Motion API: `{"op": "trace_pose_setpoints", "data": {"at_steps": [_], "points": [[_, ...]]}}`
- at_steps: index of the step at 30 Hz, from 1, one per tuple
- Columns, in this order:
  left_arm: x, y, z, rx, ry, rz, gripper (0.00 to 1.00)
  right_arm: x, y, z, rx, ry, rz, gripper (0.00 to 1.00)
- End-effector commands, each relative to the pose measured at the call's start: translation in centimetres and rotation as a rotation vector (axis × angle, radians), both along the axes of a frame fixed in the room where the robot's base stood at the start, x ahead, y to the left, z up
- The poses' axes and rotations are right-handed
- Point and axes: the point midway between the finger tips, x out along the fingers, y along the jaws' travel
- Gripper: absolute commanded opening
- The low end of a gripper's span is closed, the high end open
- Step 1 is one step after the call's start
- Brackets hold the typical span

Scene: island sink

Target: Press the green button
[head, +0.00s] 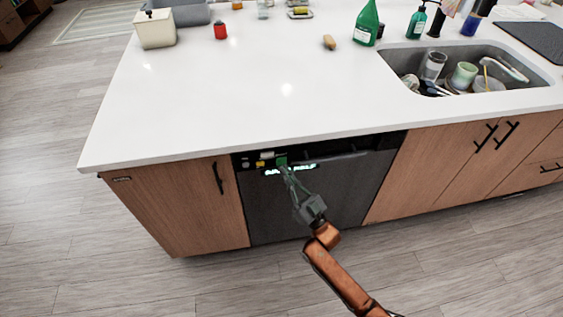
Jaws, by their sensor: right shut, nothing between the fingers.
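The green button (281,160) is on the dark control strip along the top of the dishwasher (340,192), under the counter edge. My right gripper (286,172) reaches up from the lower right. It is shut and empty, with its fingertips at the lower edge of the green button. I cannot tell whether the tips touch it or whether it is pushed in. A yellow button (260,164) and a white one (267,155) sit just left of it. My left gripper is not in view.
The white countertop (230,90) overhangs the dishwasher. A sink with dishes (465,72) is at the right, with a green bottle (366,24) beside it. Wooden cabinets (185,205) flank the dishwasher. The floor (130,285) in front is clear.

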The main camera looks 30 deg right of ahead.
Motion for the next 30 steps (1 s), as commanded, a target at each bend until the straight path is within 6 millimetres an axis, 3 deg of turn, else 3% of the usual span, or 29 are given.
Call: {"op": "trace_pose_setpoints", "data": {"at_steps": [30], "points": [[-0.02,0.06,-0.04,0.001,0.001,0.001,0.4,0.8,-0.26,0.02,0.0,0.0,0.0,0.0]]}}
